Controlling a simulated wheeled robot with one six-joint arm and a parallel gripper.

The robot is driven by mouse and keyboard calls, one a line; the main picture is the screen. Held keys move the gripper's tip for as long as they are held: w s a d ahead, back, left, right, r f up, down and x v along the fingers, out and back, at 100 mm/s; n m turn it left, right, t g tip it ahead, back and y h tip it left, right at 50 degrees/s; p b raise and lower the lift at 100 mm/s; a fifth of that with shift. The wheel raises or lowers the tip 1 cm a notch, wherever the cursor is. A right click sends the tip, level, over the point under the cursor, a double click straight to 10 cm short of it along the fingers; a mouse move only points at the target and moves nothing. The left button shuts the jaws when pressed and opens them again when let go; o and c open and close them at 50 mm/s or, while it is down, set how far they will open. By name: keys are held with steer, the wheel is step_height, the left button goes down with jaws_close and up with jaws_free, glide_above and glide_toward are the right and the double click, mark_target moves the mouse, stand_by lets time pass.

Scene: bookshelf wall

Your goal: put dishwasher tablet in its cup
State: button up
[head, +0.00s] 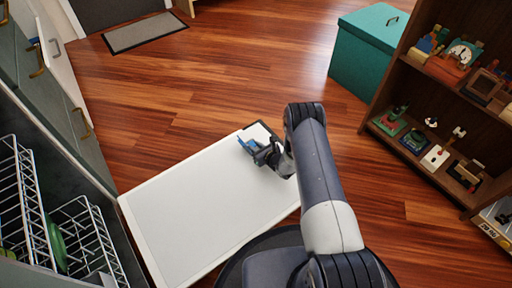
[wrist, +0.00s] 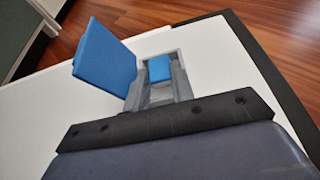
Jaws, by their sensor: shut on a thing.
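The blue tablet (wrist: 158,69) shows between the grey fingers of my gripper (wrist: 157,78) in the wrist view. My gripper is shut on it. The grey cup (wrist: 160,56) lies just beyond and around the tablet, and its blue lid (wrist: 104,53) stands open to the left. I cannot tell whether the tablet is inside the cup or just above it. In the head view my gripper (head: 263,153) is low over the upper right end of the white door, and the blue lid (head: 247,146) shows beside it. My gripper hides the tablet there.
The cup is on the open white dishwasher door (head: 190,212), which is otherwise bare. Wire racks (head: 85,235) stand at the lower left. A teal box (head: 365,50) and a wooden bookshelf (head: 395,90) are to the right. The wood floor between is clear.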

stand_by(0.4)
steer(key=o, duration=1)
steer(key=shift+c, duration=0.2)
steer(key=shift+o, duration=0.4)
steer(key=p+v, duration=0.4)
steer(key=v, duration=0.7)
steer(key=shift+f, duration=0.1)
steer(key=shift+w, duration=0.15)
steer(key=b+x, duration=0.1)
steer(key=x, duration=0.4)
steer(key=shift+b, duration=0.4)
steer(key=shift+w+a+f, duration=0.2)
steer(key=shift+w+a, duration=0.1)
steer(key=shift+w, duration=0.05)
steer(key=shift+r, duration=0.1)
